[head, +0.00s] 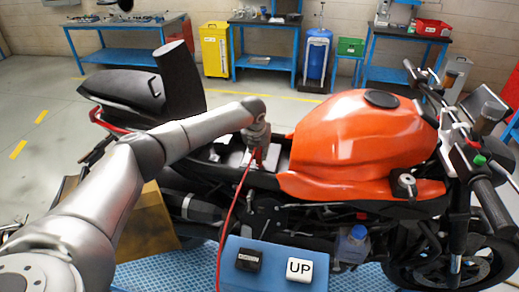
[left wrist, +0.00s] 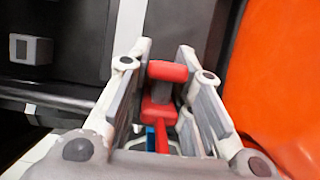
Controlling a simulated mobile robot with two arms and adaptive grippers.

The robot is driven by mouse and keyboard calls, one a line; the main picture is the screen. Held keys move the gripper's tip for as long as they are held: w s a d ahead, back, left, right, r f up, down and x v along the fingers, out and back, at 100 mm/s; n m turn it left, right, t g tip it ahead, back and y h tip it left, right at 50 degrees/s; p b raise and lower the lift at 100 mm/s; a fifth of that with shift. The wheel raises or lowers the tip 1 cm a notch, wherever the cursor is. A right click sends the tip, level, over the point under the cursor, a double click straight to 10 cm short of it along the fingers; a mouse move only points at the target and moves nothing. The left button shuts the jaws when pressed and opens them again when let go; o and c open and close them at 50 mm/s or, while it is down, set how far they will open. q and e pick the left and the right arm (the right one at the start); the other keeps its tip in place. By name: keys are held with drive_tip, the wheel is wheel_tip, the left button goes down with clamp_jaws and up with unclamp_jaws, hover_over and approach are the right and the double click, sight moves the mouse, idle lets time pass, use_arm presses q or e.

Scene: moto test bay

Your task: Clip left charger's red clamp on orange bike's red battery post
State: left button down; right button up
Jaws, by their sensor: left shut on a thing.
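The orange bike (head: 355,140) stands across the head view, with its open battery bay behind the tank. My left gripper (head: 257,150) reaches down into that bay. It is shut on the red clamp (left wrist: 160,110), which sits between its fingers in the left wrist view; a bit of the clamp shows in the head view (head: 258,157). A red block (left wrist: 167,71) lies just ahead of the clamp, between the fingertips. I cannot tell whether it is the clamp's jaw or the red post, or whether they touch. My right gripper is not in view.
The orange tank borders the bay on the right. A grey block (left wrist: 31,49) sits in the bay at left. Workbenches stand far behind.

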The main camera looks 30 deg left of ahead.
use_arm(q)
drive_tip(key=shift+f+b, duration=0.3)
drive_tip(key=shift+f, duration=0.3)
idle(0.3)
drive_tip(key=c, duration=1.2)
unclamp_jaws()
drive_tip(key=v, duration=1.2)
drive_tip(key=shift+s, duration=0.1)
